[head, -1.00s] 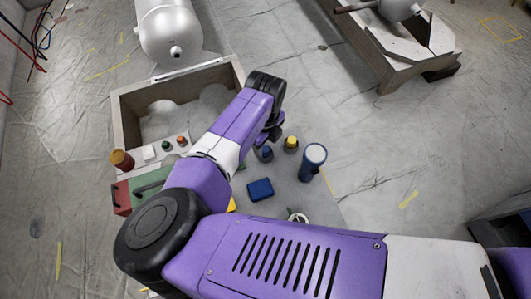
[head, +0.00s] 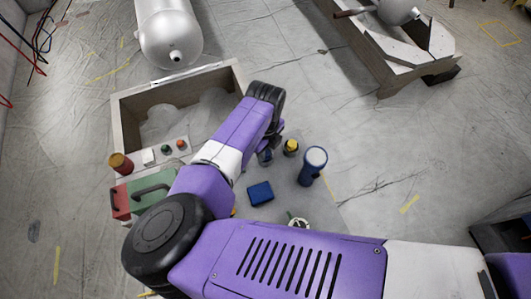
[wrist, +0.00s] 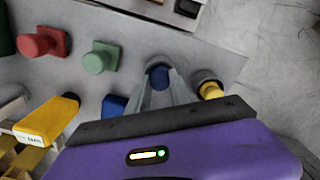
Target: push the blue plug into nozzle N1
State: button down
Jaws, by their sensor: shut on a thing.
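My gripper (wrist: 160,92) points down at the grey mat, its two grey fingers shut around a blue plug (wrist: 158,77). Only the plug's round blue top shows between the fingers. In the head view the plug (head: 265,156) is small and dark beside my gripper (head: 269,147), partly hidden by it. I cannot tell whether it is clear of its holder. A white tank (head: 168,30) stands at the back left with a short nozzle (head: 176,57) facing me. I cannot read any N1 label.
A yellow plug (wrist: 211,90) sits in a grey cup to the right. Red (wrist: 42,42) and green (wrist: 100,57) pieces stand to the left. A blue cylinder (head: 313,168) and blue box (head: 260,193) are nearby. An open wooden-walled box (head: 126,125) lies between mat and tank.

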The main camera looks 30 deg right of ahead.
jog(key=shift+r, duration=0.15)
jog(key=shift+r+p, duration=4.2)
jog(key=shift+p, duration=0.2)
jog(key=shift+f, duration=0.1)
jog(key=c, duration=1.8)
grip_release()
grip_shut()
jog(key=shift+d, duration=0.1)
